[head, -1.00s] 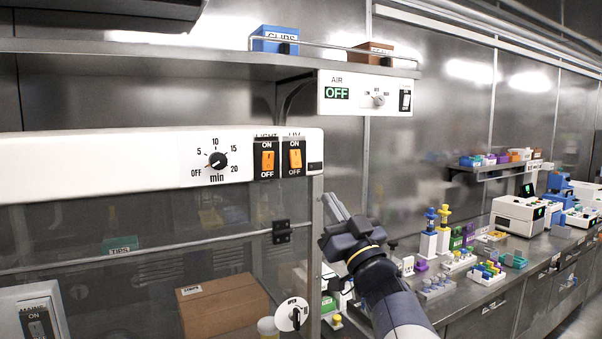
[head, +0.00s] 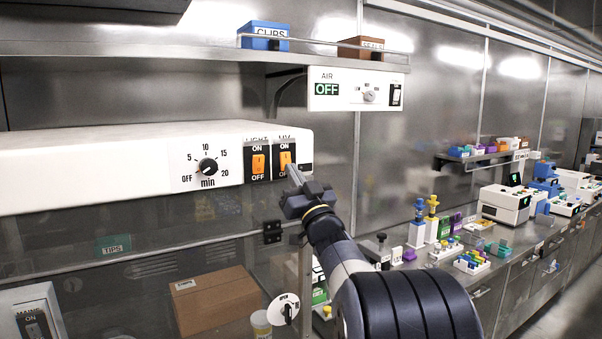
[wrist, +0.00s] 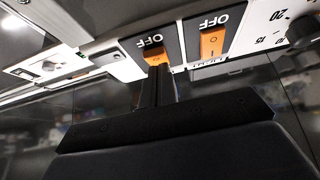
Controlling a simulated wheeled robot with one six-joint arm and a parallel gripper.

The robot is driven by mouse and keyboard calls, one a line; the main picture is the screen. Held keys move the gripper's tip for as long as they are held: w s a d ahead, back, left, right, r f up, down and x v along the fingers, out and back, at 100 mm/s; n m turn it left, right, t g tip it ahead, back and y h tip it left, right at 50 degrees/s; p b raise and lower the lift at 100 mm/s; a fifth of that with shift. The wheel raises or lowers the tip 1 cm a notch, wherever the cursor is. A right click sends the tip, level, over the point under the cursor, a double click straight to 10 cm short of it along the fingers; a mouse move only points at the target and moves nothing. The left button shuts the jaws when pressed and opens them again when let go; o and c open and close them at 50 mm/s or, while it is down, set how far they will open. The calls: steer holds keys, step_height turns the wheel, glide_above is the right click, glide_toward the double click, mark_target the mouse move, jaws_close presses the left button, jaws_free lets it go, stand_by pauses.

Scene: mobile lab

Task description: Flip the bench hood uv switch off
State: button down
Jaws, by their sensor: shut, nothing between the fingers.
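The bench hood's white control panel (head: 100,168) carries two orange rockers on black plates marked ON above and OFF below. The UV switch (head: 285,158) is the right one; the light switch (head: 258,163) is just left of it. My gripper (head: 293,172) is shut and empty, its fingertips at the lower part of the UV switch and hiding part of its OFF label. In the wrist view, upside down, the fingers (wrist: 158,88) reach the UV rocker (wrist: 155,57) and overlap it; I cannot tell whether they touch. The rocker's exact tilt is unclear.
A timer knob (head: 208,166) sits left of the switches. Above right, an air panel (head: 322,100) reads OFF below a shelf. A clear hood front with a round dial (head: 284,309) lies below. Racks and devices line the bench at right.

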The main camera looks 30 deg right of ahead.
steer(key=shift+w, duration=0.2)
steer(key=shift+f, duration=0.15)
